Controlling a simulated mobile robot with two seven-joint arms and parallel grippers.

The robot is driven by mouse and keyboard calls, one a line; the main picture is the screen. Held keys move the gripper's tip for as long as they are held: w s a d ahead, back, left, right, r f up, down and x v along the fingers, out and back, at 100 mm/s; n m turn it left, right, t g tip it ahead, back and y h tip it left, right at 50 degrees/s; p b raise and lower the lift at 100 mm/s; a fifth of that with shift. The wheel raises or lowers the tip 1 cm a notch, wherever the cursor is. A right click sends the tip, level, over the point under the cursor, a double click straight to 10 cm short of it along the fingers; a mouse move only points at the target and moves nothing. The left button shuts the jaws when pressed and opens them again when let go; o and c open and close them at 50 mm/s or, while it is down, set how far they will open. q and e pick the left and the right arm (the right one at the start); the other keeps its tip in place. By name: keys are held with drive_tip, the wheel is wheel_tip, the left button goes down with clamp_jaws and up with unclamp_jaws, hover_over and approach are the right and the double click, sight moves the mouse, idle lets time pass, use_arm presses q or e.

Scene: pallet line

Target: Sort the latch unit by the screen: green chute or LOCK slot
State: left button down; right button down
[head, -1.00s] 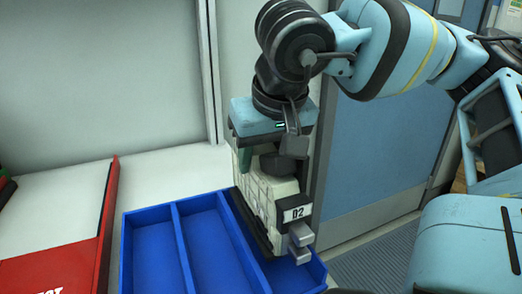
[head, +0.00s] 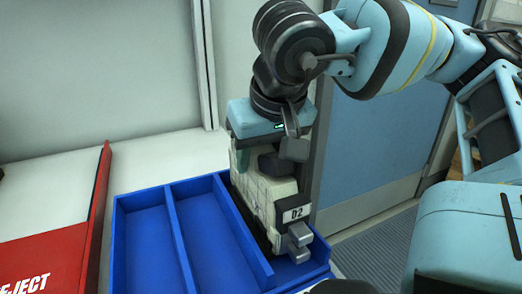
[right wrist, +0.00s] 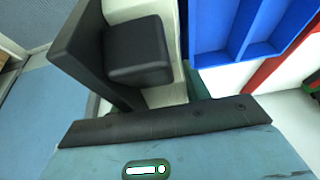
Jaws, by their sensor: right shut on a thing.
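In the right wrist view a dark finger pad (right wrist: 137,50) lies against the cream body (right wrist: 165,95). The screen, the green chute and my left gripper are not in view.
A red bin (head: 50,250) with white lettering ending in "JECT" stands left of the tray on the white surface. The tray's left and middle compartments look empty. A blue door panel (head: 375,140) and a grey ribbed mat (head: 385,245) lie to the right.

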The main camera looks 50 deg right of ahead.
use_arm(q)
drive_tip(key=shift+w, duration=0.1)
use_arm(e)
drive_tip(key=c, duration=1.1)
unclamp_jaws()
drive_tip(key=o, duration=0.5)
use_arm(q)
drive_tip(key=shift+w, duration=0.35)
use_arm(e)
drive_tip(key=p+v, duration=0.1)
drive_tip(key=v, duration=0.7)
drive_tip(key=shift+p, duration=0.35)
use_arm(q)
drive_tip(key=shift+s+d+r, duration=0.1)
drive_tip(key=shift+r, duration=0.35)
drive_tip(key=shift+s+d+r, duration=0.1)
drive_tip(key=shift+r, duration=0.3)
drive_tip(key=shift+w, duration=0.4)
use_arm(e)
drive_tip(key=shift+f, duration=0.1)
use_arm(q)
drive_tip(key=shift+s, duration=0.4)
